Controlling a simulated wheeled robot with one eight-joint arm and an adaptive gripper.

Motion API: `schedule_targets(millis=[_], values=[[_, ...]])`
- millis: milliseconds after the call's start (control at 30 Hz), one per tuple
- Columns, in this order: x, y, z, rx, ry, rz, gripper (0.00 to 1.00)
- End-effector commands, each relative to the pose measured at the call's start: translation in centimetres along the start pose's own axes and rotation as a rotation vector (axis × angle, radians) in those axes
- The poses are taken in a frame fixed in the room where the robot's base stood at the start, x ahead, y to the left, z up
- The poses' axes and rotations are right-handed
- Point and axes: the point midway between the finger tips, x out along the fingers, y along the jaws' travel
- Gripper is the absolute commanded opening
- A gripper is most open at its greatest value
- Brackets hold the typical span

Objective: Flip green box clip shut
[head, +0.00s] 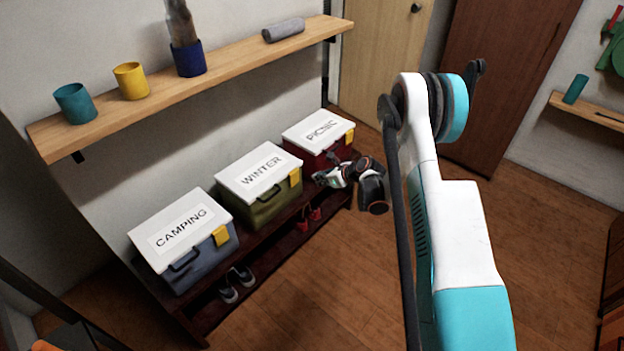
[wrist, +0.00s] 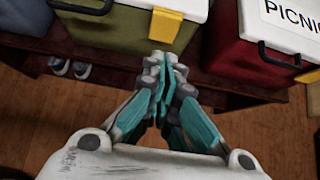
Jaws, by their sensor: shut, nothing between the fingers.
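The green box (head: 266,208) has a white lid marked WINTER and stands between two other boxes on a dark bench. Its yellow clip (head: 295,177) is on the front, right of the dark handle. In the wrist view the clip (wrist: 164,27) hangs at the lid's edge against the green front (wrist: 119,30); I cannot tell if it is latched. My gripper (wrist: 162,62) is shut and empty, its teal and grey fingers together just below the clip in that view. Any contact is unclear. In the head view my gripper (head: 322,178) is small, right of the green box.
The blue CAMPING box (head: 200,262) stands to the left and the red PICNIC box (head: 308,155) to the right, both with yellow clips. Shoes (head: 236,283) sit on the lower shelf. A wall shelf (head: 228,76) with cups hangs above. The wooden floor in front is clear.

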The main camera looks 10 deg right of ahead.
Motion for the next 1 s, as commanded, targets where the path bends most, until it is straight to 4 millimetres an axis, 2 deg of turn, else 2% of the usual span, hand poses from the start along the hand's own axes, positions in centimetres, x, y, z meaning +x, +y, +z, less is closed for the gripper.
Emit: schedule_targets(millis=[33, 100, 233, 833, 1000], values=[[-1.0, 0.0, 0.2, 0.001, 0.000, 0.000, 0.00], [-1.9, 0.0, 0.3, 0.001, 0.000, 0.001, 0.00], [-2.8, 0.1, 0.3, 0.001, 0.000, 0.001, 0.00], [-3.2, 0.1, 0.3, -0.002, 0.000, 0.001, 0.00], [-4.7, 0.3, 2.3, -0.081, 0.016, -0.005, 0.00]])
